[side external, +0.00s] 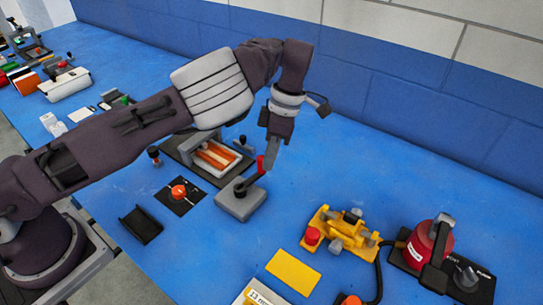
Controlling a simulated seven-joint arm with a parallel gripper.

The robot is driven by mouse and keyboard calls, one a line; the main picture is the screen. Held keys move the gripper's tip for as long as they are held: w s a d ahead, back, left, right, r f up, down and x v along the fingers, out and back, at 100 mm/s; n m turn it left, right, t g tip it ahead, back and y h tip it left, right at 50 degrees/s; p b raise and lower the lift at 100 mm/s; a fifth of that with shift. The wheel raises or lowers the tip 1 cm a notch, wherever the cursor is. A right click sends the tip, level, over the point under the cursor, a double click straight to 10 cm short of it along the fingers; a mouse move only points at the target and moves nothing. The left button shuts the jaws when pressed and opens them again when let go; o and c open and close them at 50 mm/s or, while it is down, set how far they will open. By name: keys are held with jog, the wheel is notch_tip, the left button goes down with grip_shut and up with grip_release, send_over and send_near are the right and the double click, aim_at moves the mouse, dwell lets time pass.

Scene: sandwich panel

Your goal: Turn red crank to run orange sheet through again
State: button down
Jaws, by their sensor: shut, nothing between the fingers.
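My gripper (271,160) points down and is shut, with nothing between its fingers. Its tip is right beside a red crank handle (261,166); I cannot tell whether they touch. The handle is at the end of a dark arm (252,181) that rises from a grey block (238,204). Behind and left of the block, an orange sheet (214,156) with pale stripes shows in a grey frame (183,151). My arm passes above this frame and hides part of it.
A black plate with a red knob (179,193) and a black tray (141,224) lie left of the block. To the right are a yellow device (340,234), a yellow sheet (293,270) and a red round device (430,241). The blue table (400,180) is clear toward the wall.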

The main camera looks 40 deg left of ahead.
jog(key=w+d+r+n+t+y, duration=0.1)
jog(key=w+d+r+n+y, duration=0.15)
jog(key=n, duration=1.35)
jog(key=w+d+r+n+t+y, duration=0.1)
jog(key=d+r+n, duration=0.25)
jog(key=n, duration=1.15)
jog(key=a+r+x, duration=0.1)
jog(key=a+x, duration=0.1)
jog(key=x, duration=0.9)
jog(key=shift+a+f, duration=0.3)
